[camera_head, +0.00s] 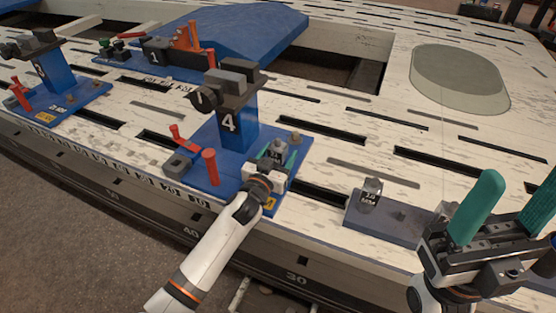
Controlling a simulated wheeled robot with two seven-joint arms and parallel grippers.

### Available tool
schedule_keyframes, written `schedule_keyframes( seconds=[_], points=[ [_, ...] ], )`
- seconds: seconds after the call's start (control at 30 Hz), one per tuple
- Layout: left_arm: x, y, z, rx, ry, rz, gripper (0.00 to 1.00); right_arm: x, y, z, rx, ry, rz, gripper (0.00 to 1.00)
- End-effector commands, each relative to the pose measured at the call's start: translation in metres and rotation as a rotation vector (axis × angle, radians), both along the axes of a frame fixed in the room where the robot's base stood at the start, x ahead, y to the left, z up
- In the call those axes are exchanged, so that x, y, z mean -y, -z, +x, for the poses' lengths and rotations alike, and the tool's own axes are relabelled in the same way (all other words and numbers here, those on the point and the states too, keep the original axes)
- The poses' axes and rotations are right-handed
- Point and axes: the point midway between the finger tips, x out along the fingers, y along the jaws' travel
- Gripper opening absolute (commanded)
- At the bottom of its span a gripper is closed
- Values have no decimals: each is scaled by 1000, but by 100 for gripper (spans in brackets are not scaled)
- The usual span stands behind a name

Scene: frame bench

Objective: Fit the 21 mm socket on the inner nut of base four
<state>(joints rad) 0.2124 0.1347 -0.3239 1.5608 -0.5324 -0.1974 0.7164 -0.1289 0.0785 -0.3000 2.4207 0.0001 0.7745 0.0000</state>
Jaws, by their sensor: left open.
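Base four (228,122) is a blue stand marked 4 on a blue plate with red clamp handles. A grey socket (277,149) with a dark, unreadable label stands upright on the right part of its plate. Any nut under this socket is hidden, and I cannot tell how far it is seated. My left gripper (275,158) is open, with its green fingers on either side of the socket. A bare nut (295,138) shows at the plate's right corner. My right gripper (505,205) is open and empty at the lower right, its right finger cut by the frame edge.
Another labelled socket (371,191) stands on a grey-blue block (400,222) between the grippers. More blue bases stand at the left (58,88) and back (180,58). The pale slotted bench (350,95) has a clear disc (458,75) at the back right.

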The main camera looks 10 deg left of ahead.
Motion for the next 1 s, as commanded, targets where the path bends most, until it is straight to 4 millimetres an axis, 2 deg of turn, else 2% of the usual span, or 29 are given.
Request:
schedule_keyframes(
  seconds=[0.13,0.37,0.47,0.7,1.0],
  points=[
    [3,1,15,0,0,0,64,-1,-2,1,22,2,-2,61],
    [3,0,16,-1,0,-1,64,-1,-4,1,22,1,-3,61],
    [3,0,16,-1,0,-1,51,-1,-4,1,22,1,-3,61],
    [3,0,15,-1,0,-1,11,-1,-4,1,22,1,-3,61],
    [3,-7,16,2,1,-1,9,-1,-8,1,25,0,-2,61]
  ],
)
